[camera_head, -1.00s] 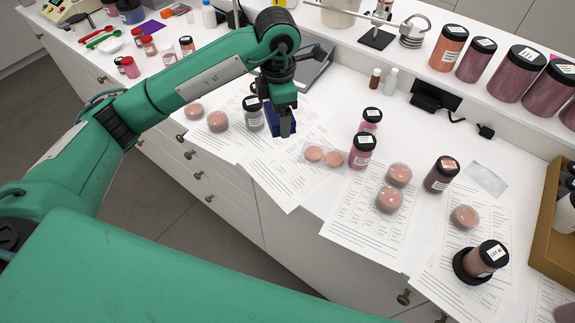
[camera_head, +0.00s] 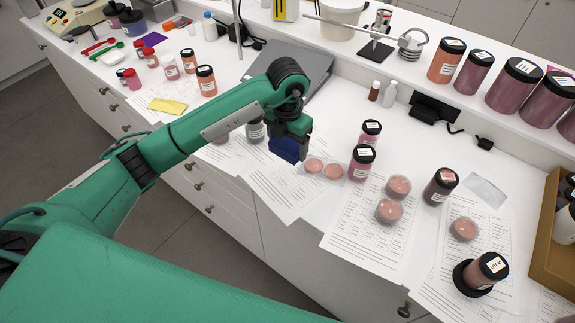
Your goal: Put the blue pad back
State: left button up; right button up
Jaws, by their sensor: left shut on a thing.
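The blue pad (camera_head: 284,150) is held in my left gripper (camera_head: 291,143), which is shut on it. The pad hangs tilted over the printed sheets (camera_head: 272,187), left of two small pink dishes (camera_head: 323,168). From this angle I cannot tell whether it touches the sheets. A dark-lidded jar (camera_head: 255,131) stands just left of the gripper, partly hidden by my arm. My right gripper is not in view.
A yellow pad (camera_head: 167,106) and a purple pad (camera_head: 154,39) lie on the back-left bench. Pink jars (camera_head: 362,162) stand right of the dishes. A grey sloped stand (camera_head: 300,68) is behind my arm. Bare bench (camera_head: 335,117) shows right of it.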

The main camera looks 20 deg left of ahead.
pick_arm(q)
jog(key=p, duration=0.1)
send_over(287, 176)
notch_tip(287, 176, down, 5)
jog(key=shift+f, duration=0.7)
notch_tip(287, 176, down, 4)
jog(key=shift+f+p, duration=0.1)
jog(key=shift+p, duration=0.75)
jog(key=shift+f+b, duration=0.2)
jog(key=shift+b, duration=0.1)
jog(key=o, duration=0.9)
jog(key=shift+r, duration=0.1)
